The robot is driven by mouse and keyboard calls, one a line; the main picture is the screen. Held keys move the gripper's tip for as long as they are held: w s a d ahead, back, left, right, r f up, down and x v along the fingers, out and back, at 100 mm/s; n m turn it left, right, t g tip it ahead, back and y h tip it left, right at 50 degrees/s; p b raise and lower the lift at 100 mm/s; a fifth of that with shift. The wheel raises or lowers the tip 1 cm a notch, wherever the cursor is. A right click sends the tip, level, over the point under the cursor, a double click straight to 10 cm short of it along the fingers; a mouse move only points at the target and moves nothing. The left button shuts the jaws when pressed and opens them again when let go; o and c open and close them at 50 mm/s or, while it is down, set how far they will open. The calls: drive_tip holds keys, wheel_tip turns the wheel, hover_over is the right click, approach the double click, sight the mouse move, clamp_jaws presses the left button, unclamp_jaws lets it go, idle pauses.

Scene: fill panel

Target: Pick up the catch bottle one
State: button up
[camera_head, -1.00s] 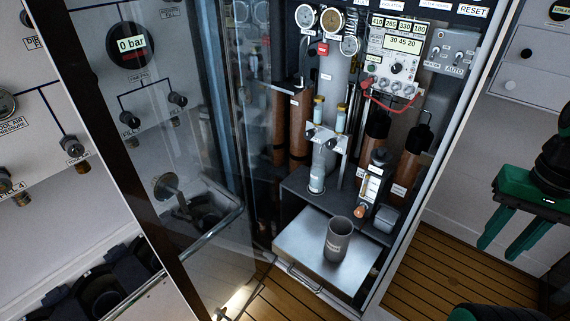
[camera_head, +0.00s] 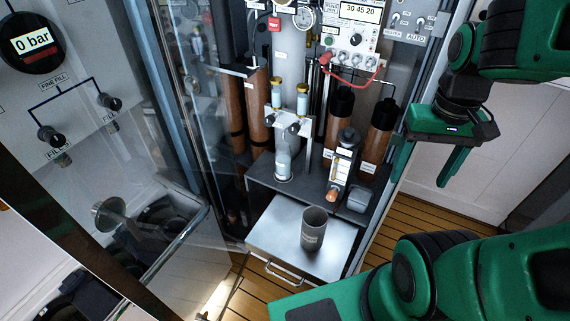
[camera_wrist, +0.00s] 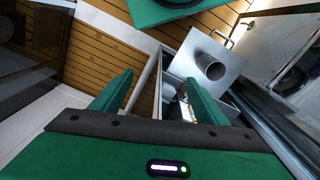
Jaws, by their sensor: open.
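A clear bottle with pale contents (camera_head: 283,162), which looks like a catch bottle, stands upright on the dark shelf inside the open cabinet. It is under a small valve block (camera_head: 285,123). I cannot read any number on it. My gripper (camera_head: 418,172) is at the cabinet's right side, apart from the bottle, with its green fingers pointing down. In the wrist view my gripper (camera_wrist: 158,78) has its fingers spread with nothing held between them. I cannot make out the bottle there.
A grey cup (camera_head: 313,230) stands on the pulled-out metal tray (camera_head: 275,237), below and in front of the shelf. The cup also shows in the wrist view (camera_wrist: 211,68). A glass door (camera_head: 165,130) stands open at left. Brown cylinders (camera_head: 376,140) and a flowmeter (camera_head: 341,168) stand right of the bottle.

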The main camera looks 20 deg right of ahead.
drive_tip(key=w+a+f+n, duration=0.2)
drive_tip(key=w+a+n, duration=0.3)
drive_tip(key=w+a, duration=0.2)
drive_tip(key=n+t+h, duration=0.5)
drive_tip(key=n+t, duration=0.4)
drive_tip(key=n, duration=1.9)
approach(283, 170)
wheel_tip(283, 170, down, 6)
drive_tip(key=shift+s+r, duration=0.1)
drive_tip(key=shift+s, duration=0.1)
drive_tip(key=w+d+n+t, duration=0.2)
drive_tip(key=w, duration=0.1)
drive_tip(key=shift+r+h, duration=0.4)
drive_tip(key=shift+w+d+r+n+t, duration=0.15)
drive_tip(key=shift+w+r+n+t, duration=0.15)
drive_tip(key=shift+w+t, duration=0.2)
drive_tip(key=x, duration=0.4)
drive_tip(key=shift+w+d+f, duration=0.1)
drive_tip(key=shift+w+d, duration=0.05)
drive_tip(key=shift+w, duration=0.05)
drive_tip(key=shift+w+r+x, duration=0.1)
drive_tip(key=shift+r+x, duration=0.05)
drive_tip(key=shift+x, duration=1.4)
drive_tip(key=shift+w+r+x, duration=0.1)
drive_tip(key=shift+x, duration=1.45)
drive_tip(key=shift+c, duration=0.6)
drive_tip(key=c, duration=1)
